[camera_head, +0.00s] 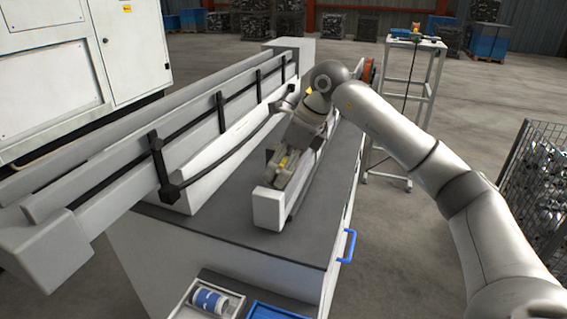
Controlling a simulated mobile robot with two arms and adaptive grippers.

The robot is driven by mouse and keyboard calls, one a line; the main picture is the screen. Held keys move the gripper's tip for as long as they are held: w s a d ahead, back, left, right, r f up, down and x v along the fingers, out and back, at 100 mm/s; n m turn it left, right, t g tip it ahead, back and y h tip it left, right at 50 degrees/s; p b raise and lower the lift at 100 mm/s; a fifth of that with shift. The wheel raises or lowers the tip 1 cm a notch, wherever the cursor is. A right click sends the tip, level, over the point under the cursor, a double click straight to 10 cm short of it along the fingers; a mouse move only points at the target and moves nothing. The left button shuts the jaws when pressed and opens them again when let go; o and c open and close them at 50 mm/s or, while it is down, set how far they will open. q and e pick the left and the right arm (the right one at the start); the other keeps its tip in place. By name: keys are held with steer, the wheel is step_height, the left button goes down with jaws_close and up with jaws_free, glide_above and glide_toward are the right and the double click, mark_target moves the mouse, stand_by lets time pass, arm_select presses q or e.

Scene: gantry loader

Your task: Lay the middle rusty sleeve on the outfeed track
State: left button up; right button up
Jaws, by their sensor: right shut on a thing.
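My right gripper (273,180) points down at the near end of a low, narrow track (268,210) with a pale end block, on the dark-topped bench. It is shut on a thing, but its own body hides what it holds. I cannot make out any rusty sleeve for certain, and cannot tell whether the held thing touches the track. My left gripper is not in view.
A long pale rail (195,150) with black brackets runs along the bench's left side. Bare dark bench top (215,225) lies in front. Below are a tray with a blue-and-white roll (211,301) and a blue bin (272,312). A wire cage (540,180) stands at right.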

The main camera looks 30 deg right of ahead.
steer(key=shift+s+d, duration=0.1)
steer(key=o, duration=1.4)
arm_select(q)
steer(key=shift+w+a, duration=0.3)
arm_select(e)
steer(key=shift+f, duration=0.1)
arm_select(q)
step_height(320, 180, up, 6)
steer(key=p, duration=0.6)
arm_select(e)
steer(key=v, duration=0.5)
steer(key=w+a+v, duration=0.1)
steer(key=v, duration=0.5)
steer(key=r+v, duration=0.1)
steer(key=v, duration=0.5)
steer(key=shift+w+a+r, duration=0.15)
steer(key=shift+w+r, duration=0.1)
